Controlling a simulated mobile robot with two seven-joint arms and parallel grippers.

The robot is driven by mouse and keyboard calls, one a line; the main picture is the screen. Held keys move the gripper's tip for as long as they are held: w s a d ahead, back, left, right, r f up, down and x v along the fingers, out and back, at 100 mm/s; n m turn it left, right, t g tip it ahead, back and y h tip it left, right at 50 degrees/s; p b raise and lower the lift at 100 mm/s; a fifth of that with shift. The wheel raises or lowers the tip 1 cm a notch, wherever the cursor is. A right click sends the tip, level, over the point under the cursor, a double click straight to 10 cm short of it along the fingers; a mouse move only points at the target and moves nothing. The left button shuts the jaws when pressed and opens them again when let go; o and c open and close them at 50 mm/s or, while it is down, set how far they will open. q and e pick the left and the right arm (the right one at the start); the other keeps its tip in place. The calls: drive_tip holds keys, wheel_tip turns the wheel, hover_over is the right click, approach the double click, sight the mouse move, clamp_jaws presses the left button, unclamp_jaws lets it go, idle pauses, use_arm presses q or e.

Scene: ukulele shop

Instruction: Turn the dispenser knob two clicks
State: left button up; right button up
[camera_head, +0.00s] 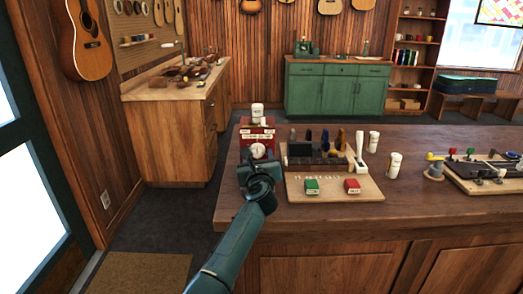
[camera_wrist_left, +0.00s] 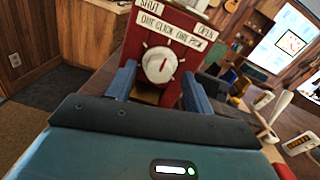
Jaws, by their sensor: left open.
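The dispenser is a red box (camera_head: 246,134) at the left end of the wooden counter. Its white round knob (camera_head: 258,150) faces me, and a white bottle stands at its top. In the left wrist view the knob (camera_wrist_left: 158,64) has a small red mark. Labels on the box (camera_wrist_left: 180,37) read "SHUT", "OPEN" and "ONE CLICK ONE PICK". My left gripper (camera_head: 257,166) is in front of the dispenser. In the left wrist view its open blue fingers (camera_wrist_left: 160,84) stand to either side of the knob, slightly below it; I cannot tell whether they touch it. My right gripper is not visible.
A board (camera_head: 330,196) with green and red blocks lies right of my left arm. A dark rack (camera_head: 312,162) stands behind it. A white-handled tool (camera_head: 360,160) and white bottles (camera_head: 393,166) are farther right. A clamp board (camera_head: 490,178) lies at the right edge.

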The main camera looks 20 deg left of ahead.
use_arm(q)
drive_tip(key=shift+w+a, duration=0.2)
drive_tip(key=shift+w, duration=0.3)
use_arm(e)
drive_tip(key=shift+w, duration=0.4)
use_arm(q)
drive_tip(key=shift+s, duration=0.1)
drive_tip(key=shift+c, duration=0.5)
drive_tip(key=c, duration=0.9)
drive_tip(key=shift+o, duration=0.2)
drive_tip(key=shift+r+m, duration=0.1)
drive_tip(key=shift+m, duration=0.2)
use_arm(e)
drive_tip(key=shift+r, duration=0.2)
